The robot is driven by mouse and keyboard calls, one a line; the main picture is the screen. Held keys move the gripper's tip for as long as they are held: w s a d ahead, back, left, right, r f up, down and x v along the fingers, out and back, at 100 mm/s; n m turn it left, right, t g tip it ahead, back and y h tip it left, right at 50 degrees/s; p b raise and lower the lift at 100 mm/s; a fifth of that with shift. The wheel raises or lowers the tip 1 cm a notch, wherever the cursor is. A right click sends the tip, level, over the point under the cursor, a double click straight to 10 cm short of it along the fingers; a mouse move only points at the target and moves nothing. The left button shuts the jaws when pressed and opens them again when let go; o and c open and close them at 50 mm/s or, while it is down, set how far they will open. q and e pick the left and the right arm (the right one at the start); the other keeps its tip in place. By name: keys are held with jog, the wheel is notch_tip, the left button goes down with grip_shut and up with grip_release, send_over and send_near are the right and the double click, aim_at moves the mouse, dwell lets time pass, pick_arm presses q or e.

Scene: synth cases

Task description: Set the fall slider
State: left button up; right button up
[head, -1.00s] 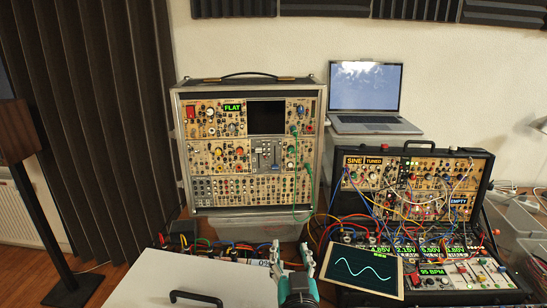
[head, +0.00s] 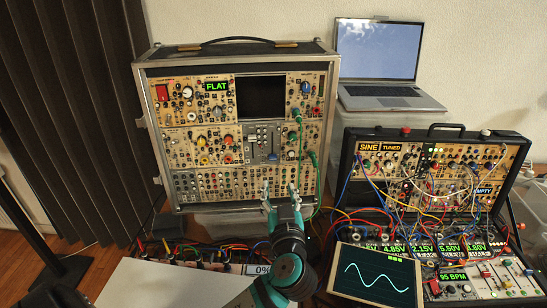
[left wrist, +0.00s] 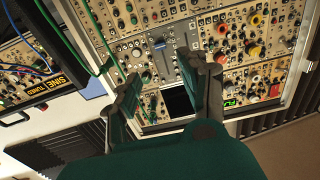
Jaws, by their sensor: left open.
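The upright modular case (head: 150,120) has a grey slider module (head: 262,142) below its dark screen. My left gripper (head: 280,192) is open and empty, in front of the lower rows and below the slider module in the head view. In the left wrist view the open fingers (left wrist: 172,82) frame the panel, with the slider module (left wrist: 162,52) between and beyond them. I see no contact. My right gripper is not in view.
Green cables (head: 316,175) hang down the case's right side. A second black case (head: 440,133) with many patch cables stands at right, a laptop (head: 385,95) behind it. A tablet (head: 375,275) with a sine wave lies in front. A pale lid (head: 165,285) is at lower left.

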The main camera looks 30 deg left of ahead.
aim_at(273, 160)
pick_arm(q)
jog(key=p+x, duration=0.3)
jog(key=x, duration=0.9)
jog(key=shift+w+a+f, duration=0.1)
jog(key=shift+w+a, duration=0.15)
jog(key=shift+w, duration=0.05)
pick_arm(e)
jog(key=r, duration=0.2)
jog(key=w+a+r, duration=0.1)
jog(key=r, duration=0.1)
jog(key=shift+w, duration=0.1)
pick_arm(q)
jog(key=c, duration=0.9)
grip_shut()
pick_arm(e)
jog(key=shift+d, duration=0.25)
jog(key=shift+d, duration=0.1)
